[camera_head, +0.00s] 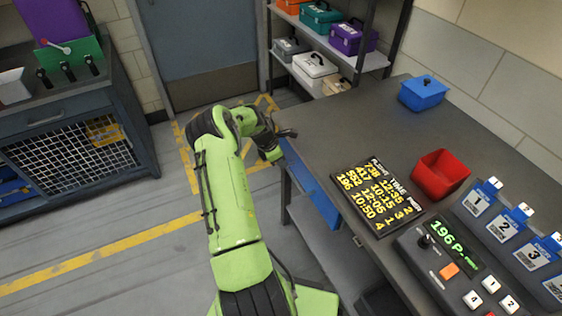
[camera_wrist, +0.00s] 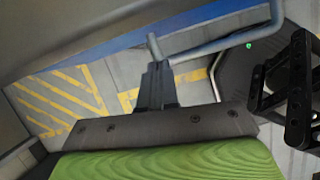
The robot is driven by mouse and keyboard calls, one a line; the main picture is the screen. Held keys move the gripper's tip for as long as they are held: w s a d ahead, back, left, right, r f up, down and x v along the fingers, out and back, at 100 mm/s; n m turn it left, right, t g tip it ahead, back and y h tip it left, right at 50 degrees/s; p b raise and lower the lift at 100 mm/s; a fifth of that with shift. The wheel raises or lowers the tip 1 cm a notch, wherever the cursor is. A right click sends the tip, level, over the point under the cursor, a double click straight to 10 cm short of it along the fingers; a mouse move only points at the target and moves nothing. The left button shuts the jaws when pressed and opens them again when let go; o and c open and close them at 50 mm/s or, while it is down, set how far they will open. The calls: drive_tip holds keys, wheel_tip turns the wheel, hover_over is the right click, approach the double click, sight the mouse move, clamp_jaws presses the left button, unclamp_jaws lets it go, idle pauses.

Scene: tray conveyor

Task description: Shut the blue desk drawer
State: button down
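The blue desk drawer (camera_head: 312,190) juts out from under the desk's left side, so it stands open. Its blue face also shows along the top of the wrist view (camera_wrist: 200,36), with a grey bar handle (camera_wrist: 222,44) in front. My gripper (camera_head: 286,134) is at the far end of the drawer, beside the desk edge. In the wrist view dark gripper parts show below the handle and at the right. One dark part appears close to the handle's left end; I cannot tell whether they touch. The finger opening is unclear.
The desk (camera_head: 400,110) carries a sign board (camera_head: 376,198), red bin (camera_head: 440,174), blue box (camera_head: 423,93) and control panel (camera_head: 455,265). A shelf rack (camera_head: 335,60) stands behind. Floor left of my arm is open, up to a dark cabinet (camera_head: 75,130).

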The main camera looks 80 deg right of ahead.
drive_tip(key=w+a+r+p, duration=0.2)
drive_tip(key=w+a+r, duration=0.2)
drive_tip(key=r, duration=0.5)
drive_tip(key=w, duration=0.2)
drive_tip(key=shift+w+a, duration=0.15)
drive_tip(key=shift+w, duration=0.15)
drive_tip(key=shift+r, duration=0.1)
